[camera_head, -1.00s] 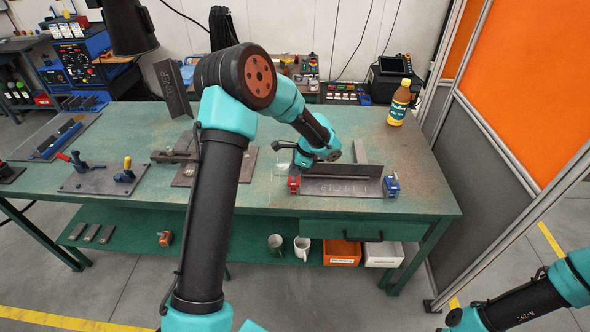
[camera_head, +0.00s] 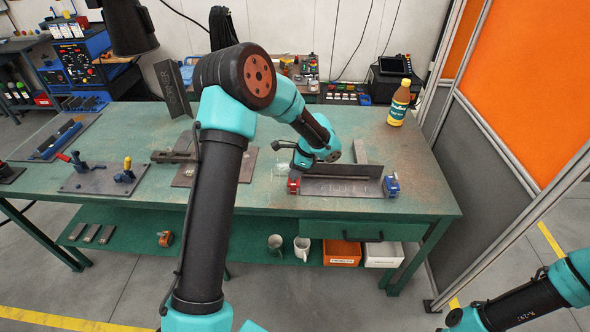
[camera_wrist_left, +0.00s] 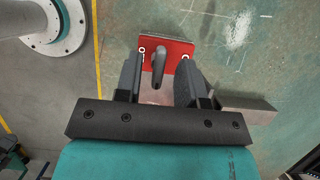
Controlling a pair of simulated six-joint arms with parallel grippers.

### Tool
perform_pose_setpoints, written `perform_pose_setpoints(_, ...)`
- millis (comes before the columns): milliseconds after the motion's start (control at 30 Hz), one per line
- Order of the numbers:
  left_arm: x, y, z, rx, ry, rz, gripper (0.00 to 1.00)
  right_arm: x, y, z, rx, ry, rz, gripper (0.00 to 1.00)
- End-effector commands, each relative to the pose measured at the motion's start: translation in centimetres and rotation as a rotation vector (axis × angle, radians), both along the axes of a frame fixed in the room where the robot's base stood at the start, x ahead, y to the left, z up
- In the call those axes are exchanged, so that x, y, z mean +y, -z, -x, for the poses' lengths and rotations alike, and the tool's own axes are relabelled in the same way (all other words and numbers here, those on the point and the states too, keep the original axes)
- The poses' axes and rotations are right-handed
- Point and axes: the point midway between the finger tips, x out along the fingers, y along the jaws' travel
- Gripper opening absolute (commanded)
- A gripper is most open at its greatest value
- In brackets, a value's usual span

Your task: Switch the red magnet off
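The red magnet (camera_head: 293,186) sits at the left end of a dark steel angle piece (camera_head: 338,187) on the green table. In the left wrist view the red magnet (camera_wrist_left: 173,50) shows its red top, white marks on both sides and a dark lever (camera_wrist_left: 157,66). My left gripper (camera_wrist_left: 161,60) is open, with one finger on each side of the lever. I see gaps beside the lever, so the fingers are not closed on it. In the head view the wrist hides most of the fingers. My right gripper is out of view.
A blue magnet (camera_head: 391,187) stands at the right end of the angle piece. A yellow-capped bottle (camera_head: 399,104) stands at the back right. A fixture plate (camera_head: 105,177) with blue clamps lies at left. The table's right front area is clear.

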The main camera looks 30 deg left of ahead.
Motion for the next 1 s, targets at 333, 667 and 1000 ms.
perform_pose_setpoints(333,-0.9,-2.4,-0.5,-0.003,0.001,0.000,0.36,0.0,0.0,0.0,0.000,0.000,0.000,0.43)
perform_pose_setpoints(667,-3.0,-8.2,-1.6,-0.005,0.001,0.001,0.36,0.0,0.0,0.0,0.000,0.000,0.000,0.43)
perform_pose_setpoints(1000,-5.2,-14.0,-2.7,-0.003,0.001,0.001,0.36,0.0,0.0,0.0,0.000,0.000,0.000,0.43)
